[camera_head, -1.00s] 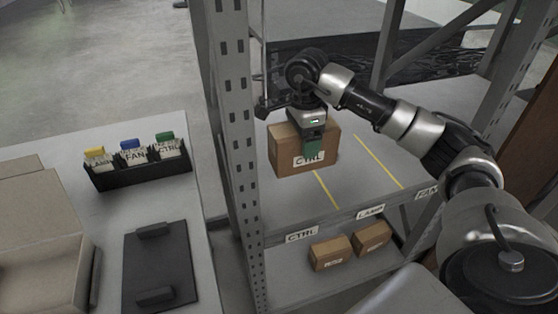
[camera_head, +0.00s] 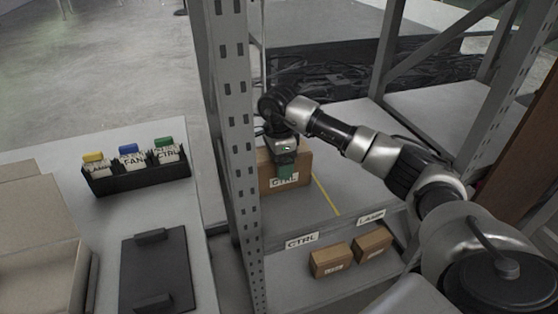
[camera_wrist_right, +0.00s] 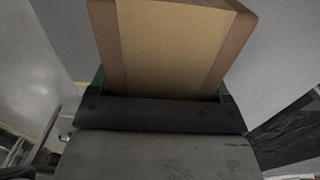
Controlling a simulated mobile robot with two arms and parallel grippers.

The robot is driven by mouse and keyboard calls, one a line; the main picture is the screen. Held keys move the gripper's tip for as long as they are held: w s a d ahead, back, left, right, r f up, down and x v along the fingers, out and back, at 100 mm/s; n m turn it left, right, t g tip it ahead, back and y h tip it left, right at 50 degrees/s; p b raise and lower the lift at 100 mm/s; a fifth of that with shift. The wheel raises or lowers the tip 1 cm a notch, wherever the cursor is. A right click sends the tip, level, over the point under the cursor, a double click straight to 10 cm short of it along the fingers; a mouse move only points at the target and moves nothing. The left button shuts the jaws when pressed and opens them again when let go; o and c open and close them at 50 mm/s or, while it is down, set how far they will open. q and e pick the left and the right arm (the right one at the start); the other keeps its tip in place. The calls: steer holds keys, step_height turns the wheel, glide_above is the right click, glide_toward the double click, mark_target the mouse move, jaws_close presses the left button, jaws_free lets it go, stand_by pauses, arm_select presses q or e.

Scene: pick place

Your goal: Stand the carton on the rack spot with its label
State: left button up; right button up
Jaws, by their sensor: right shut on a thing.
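The brown carton (camera_head: 299,172) bears a white CTRL label and is upright at the left end of the rack's upper shelf (camera_head: 360,195), behind the grey post. My right gripper (camera_head: 286,174) is shut on the carton from above. The carton's top also shows close up in the right wrist view (camera_wrist_right: 170,45). The CTRL shelf label (camera_head: 301,241) is on the shelf's front edge below the carton, with the LAMP label (camera_head: 371,217) to its right. I cannot tell whether the carton's base touches the shelf. My left gripper is not in view.
The perforated rack post (camera_head: 236,150) stands close to the carton's left side. A yellow line (camera_head: 326,195) divides the shelf right of the carton. Two small cartons (camera_head: 330,259) sit on the lower shelf. A table at left holds a black card holder (camera_head: 140,178).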

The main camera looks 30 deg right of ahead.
steer(key=o, duration=1.1)
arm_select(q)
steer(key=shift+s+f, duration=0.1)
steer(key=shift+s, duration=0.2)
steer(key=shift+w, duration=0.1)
arm_select(e)
steer(key=shift+r, duration=0.1)
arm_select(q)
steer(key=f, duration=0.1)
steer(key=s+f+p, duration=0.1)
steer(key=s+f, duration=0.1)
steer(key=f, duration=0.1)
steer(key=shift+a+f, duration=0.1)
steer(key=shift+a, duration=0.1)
arm_select(e)
step_height(320, 180, up, 12)
steer(key=shift+f, duration=0.1)
